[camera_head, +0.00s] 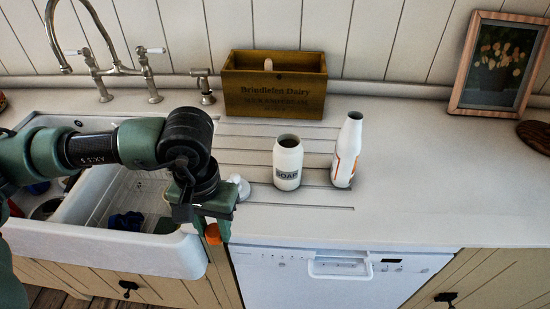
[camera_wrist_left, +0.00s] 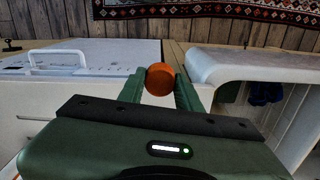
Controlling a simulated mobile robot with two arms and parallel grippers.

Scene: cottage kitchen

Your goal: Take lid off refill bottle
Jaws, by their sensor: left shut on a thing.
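The refill bottle (camera_head: 347,150) is a tall white bottle with orange markings and a narrow neck. It stands upright on the counter in the head view, with no lid visible on its top. My left gripper (camera_head: 211,230) is well to the left of it, pointing down near the counter's front edge by the sink. It is shut on a small round orange lid (camera_head: 212,235). In the left wrist view the orange lid (camera_wrist_left: 160,79) sits between the two green fingers of my left gripper (camera_wrist_left: 160,84). My right gripper is not in view.
A white soap jar (camera_head: 287,163) with an open dark top stands left of the bottle. A small white object (camera_head: 240,187) is beside my gripper. A wooden box (camera_head: 274,85) and a picture frame (camera_head: 499,64) stand behind.

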